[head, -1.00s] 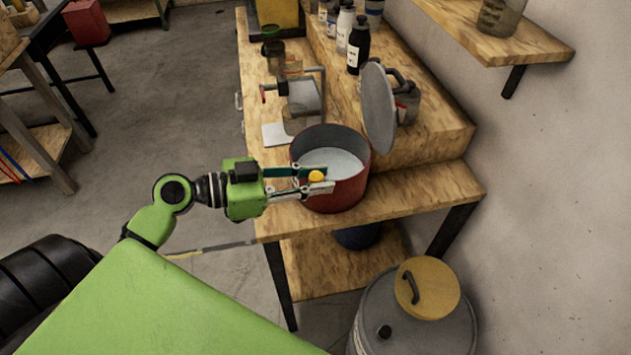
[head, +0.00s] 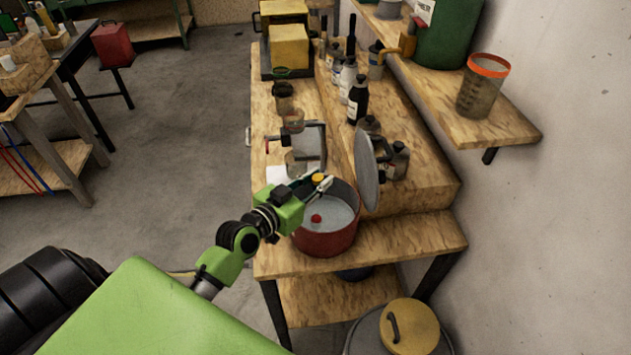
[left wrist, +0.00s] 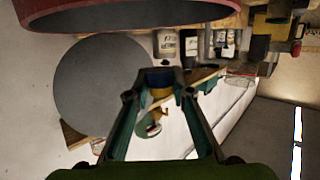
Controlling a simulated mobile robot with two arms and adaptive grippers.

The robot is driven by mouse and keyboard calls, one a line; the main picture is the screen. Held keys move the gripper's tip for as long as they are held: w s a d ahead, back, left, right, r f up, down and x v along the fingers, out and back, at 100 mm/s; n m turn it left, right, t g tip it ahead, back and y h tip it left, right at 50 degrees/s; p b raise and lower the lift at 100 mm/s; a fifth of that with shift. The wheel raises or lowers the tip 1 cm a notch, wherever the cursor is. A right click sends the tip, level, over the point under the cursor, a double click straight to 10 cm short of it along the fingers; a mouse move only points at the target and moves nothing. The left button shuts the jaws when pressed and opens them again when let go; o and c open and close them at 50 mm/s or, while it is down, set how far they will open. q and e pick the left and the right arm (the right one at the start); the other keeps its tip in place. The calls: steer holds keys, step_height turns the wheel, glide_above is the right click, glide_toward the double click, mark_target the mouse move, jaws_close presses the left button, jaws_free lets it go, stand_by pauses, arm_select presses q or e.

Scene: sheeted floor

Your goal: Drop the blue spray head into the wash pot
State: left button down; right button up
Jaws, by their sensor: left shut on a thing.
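The wash pot (head: 325,246) is a dark red open pot with pale grey contents, near the front of the wooden bench. A small red round thing (head: 316,218) shows inside it. My left gripper (head: 320,181) is above the pot's far rim, shut on a small piece. From above the piece looks yellow (head: 318,178); in the left wrist view it shows blue with yellow (left wrist: 159,92) between the fingertips. I take it for the spray head. The pot's red rim (left wrist: 130,17) crosses the top of the left wrist view. My right gripper is not in view.
A grey round lid (head: 367,172) stands on edge just right of the pot. Dark bottles (head: 357,100) stand on the raised part of the bench. A clamp-like frame (head: 308,145) is behind the pot. A drum with a yellow lid (head: 410,327) stands in front.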

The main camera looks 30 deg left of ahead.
arm_select(q)
steer(key=shift+w+r, duration=0.15)
steer(key=shift+w, duration=0.05)
steer(key=shift+f, duration=0.2)
step_height(320, 180, down, 6)
steer(key=b, duration=0.5)
steer(key=shift+r, duration=0.15)
steer(key=shift+r, duration=0.1)
steer(key=c, duration=1.7)
jaws_free()
steer(key=shift+s, duration=0.1)
steer(key=shift+s, duration=0.2)
steer(key=v, duration=1.1)
steer(key=shift+s, duration=0.25)
